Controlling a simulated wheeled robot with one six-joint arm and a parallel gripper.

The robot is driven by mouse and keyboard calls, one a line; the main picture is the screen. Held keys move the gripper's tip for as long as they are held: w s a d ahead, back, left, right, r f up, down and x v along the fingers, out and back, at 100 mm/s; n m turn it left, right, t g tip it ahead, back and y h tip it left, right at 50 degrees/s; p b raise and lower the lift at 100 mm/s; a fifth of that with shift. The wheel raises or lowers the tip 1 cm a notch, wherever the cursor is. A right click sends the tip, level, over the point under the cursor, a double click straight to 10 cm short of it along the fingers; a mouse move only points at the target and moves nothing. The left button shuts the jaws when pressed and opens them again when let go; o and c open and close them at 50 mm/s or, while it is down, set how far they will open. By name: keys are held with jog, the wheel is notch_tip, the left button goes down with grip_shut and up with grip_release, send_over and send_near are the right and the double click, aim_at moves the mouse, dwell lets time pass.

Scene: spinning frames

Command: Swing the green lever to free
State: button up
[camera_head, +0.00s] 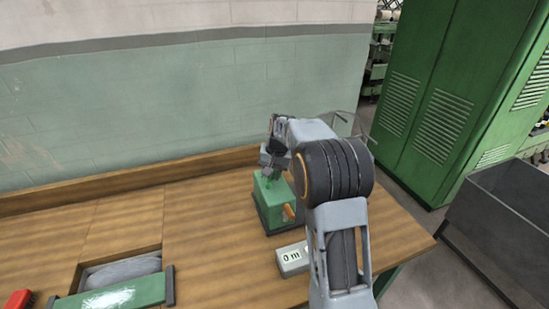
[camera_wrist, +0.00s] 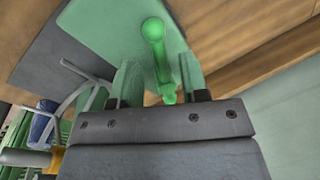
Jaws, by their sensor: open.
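The green lever (camera_wrist: 154,40) is bright green with a round knob end, on top of a green box (camera_head: 271,205) on the wooden bench. In the wrist view it lies between the two fingers of my gripper (camera_wrist: 160,72), with gaps visible on both sides. My gripper (camera_head: 272,166) is open and points down just over the box in the head view. There the lever is small and mostly hidden by my gripper. I cannot tell whether a finger touches it.
An orange handle (camera_head: 289,212) sticks out of the box's side. A small readout (camera_head: 293,259) showing "0 m" lies in front. A green bar (camera_head: 110,296) crosses a bench recess at left, near a red object (camera_head: 18,300). A grey bin (camera_head: 505,220) stands right. The bench (camera_head: 205,225) between is clear.

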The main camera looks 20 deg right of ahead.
notch_tip(320, 180, up, 12)
jog(key=s+d, duration=0.1)
jog(key=d, duration=0.1)
jog(key=shift+b, duration=0.45)
jog(key=shift+d, duration=0.1)
jog(key=shift+c, duration=0.5)
